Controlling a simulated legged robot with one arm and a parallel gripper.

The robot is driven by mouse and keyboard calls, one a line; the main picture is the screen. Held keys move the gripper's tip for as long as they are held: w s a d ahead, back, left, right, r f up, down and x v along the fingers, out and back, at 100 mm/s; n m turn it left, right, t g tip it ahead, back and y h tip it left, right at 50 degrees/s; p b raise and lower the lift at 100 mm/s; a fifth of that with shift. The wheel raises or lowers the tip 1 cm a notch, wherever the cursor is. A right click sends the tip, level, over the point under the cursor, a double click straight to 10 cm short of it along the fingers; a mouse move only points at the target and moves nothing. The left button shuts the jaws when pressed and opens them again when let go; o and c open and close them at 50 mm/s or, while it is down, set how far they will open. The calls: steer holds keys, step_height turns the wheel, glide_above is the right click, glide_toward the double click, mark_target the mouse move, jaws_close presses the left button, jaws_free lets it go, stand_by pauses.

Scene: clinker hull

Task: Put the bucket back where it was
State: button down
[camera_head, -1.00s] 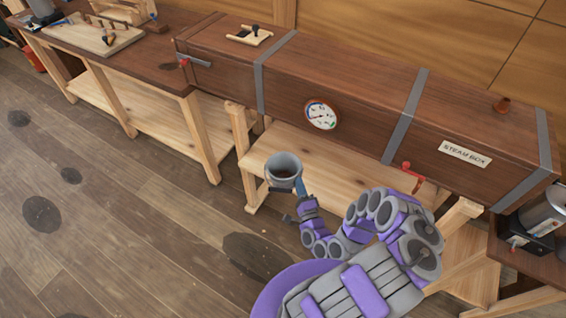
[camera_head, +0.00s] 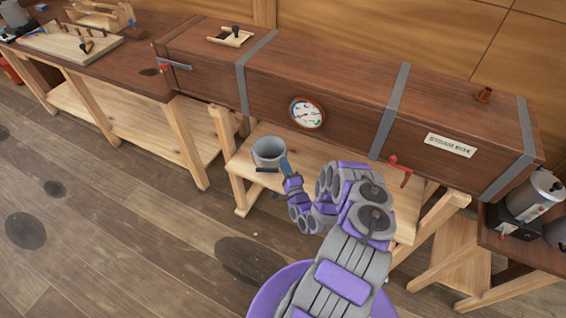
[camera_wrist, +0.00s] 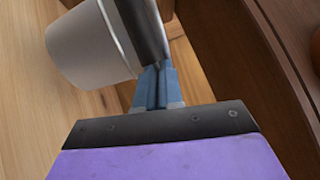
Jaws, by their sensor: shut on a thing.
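The grey bucket (camera_head: 268,153) is held in the air in front of the steam box's stand in the head view, its mouth facing up and towards the camera. In the wrist view the bucket (camera_wrist: 88,48) fills the upper left and a dark band, apparently its handle, runs down to the fingers. My gripper (camera_head: 285,166) is shut on the bucket at its right side; its blue fingers (camera_wrist: 155,85) meet closely in the wrist view. The bucket's underside is hidden in the head view.
The brown steam box (camera_head: 330,75) lies on a wooden stand with a low pale shelf (camera_head: 245,172) behind the bucket. A red valve (camera_head: 400,168) juts from the box. A workbench (camera_head: 110,65) with tools stands at left. Open floor (camera_head: 110,230) lies at lower left.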

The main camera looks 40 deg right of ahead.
mark_target(283, 155)
steer(key=w+d, duration=0.2)
steer(key=w, duration=0.1)
steer(key=w+d+b, duration=0.1)
steer(key=shift+w+d+f, duration=0.15)
steer(key=shift+w+f, duration=0.1)
steer(key=shift+w, duration=0.1)
steer(key=shift+f+b, duration=1.05)
steer(key=shift+f, duration=0.8)
steer(key=shift+r, duration=0.1)
steer(key=c, duration=1.3)
jaws_free()
steer(key=shift+s, duration=0.1)
steer(key=v, duration=1.1)
steer(key=shift+s+a, duration=0.25)
steer(key=shift+s, duration=0.15)
